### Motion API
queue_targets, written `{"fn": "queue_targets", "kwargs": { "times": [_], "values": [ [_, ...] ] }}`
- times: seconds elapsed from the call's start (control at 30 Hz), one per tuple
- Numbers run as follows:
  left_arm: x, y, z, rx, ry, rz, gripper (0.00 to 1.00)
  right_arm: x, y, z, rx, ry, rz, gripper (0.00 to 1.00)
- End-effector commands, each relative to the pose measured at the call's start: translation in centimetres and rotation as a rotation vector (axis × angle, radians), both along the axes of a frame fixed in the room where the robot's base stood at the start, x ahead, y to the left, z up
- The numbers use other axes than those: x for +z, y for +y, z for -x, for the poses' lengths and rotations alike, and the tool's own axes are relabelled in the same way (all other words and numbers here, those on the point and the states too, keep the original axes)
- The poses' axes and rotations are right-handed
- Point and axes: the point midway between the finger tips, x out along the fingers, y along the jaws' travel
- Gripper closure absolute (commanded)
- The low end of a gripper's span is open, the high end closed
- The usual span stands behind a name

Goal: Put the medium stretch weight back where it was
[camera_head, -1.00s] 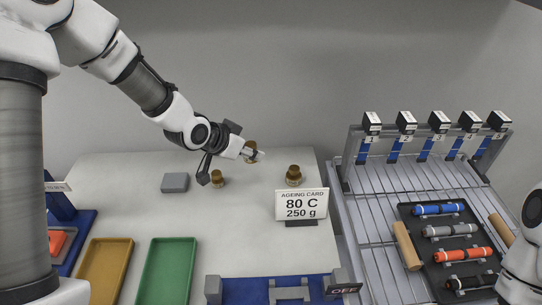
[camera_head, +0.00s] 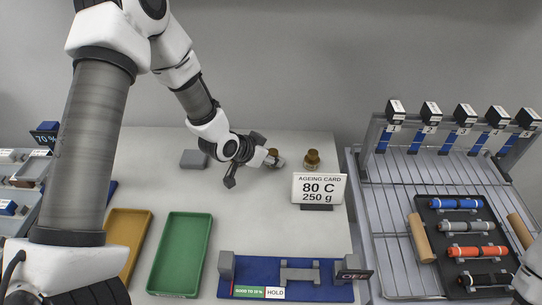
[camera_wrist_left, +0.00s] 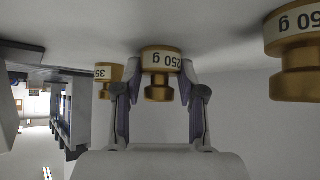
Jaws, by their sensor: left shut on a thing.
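My left gripper (camera_head: 275,161) is shut on a brass weight (camera_head: 273,153) over the white table. In the left wrist view, which is upside down, this weight (camera_wrist_left: 160,88) has a label reading 250 g and stands between the two fingers (camera_wrist_left: 164,70). It is at or very close to the table top; I cannot tell if it touches. Another brass weight (camera_head: 312,160) stands free to the right. My right gripper is out of view.
A card (camera_head: 320,188) reading 80 C, 250 g stands in front of the weights. A grey block (camera_head: 194,158) lies to the left. Green (camera_head: 180,256) and yellow (camera_head: 128,240) trays and a blue fixture (camera_head: 300,284) are nearer. A rack (camera_head: 380,250) stands right.

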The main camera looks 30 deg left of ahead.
Motion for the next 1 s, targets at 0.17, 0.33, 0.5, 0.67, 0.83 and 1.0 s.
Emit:
{"fn": "queue_targets", "kwargs": {
  "times": [0.17, 0.33, 0.5, 0.67, 0.83, 1.0],
  "values": [
    [-0.1, 0.0, 0.0, 0.0, 0.0, 0.0, 0.35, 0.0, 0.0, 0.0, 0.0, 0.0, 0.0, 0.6],
    [0.0, 0.0, 0.0, 0.0, 0.0, 0.0, 0.35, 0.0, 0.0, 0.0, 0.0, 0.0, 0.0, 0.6],
    [0.8, 0.3, 0.4, 0.005, -0.001, 0.003, 0.35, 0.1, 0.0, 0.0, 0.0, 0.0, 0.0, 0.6],
    [3.5, 1.1, 2.7, 0.007, -0.004, 0.007, 0.35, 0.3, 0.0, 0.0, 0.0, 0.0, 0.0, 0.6],
    [7.0, 2.2, 5.8, 0.008, -0.002, 0.011, 0.35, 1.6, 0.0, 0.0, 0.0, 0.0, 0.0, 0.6],
    [8.6, 2.9, 7.6, 0.005, 0.0, 0.005, 0.35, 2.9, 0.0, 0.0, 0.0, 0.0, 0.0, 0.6]
  ]
}}
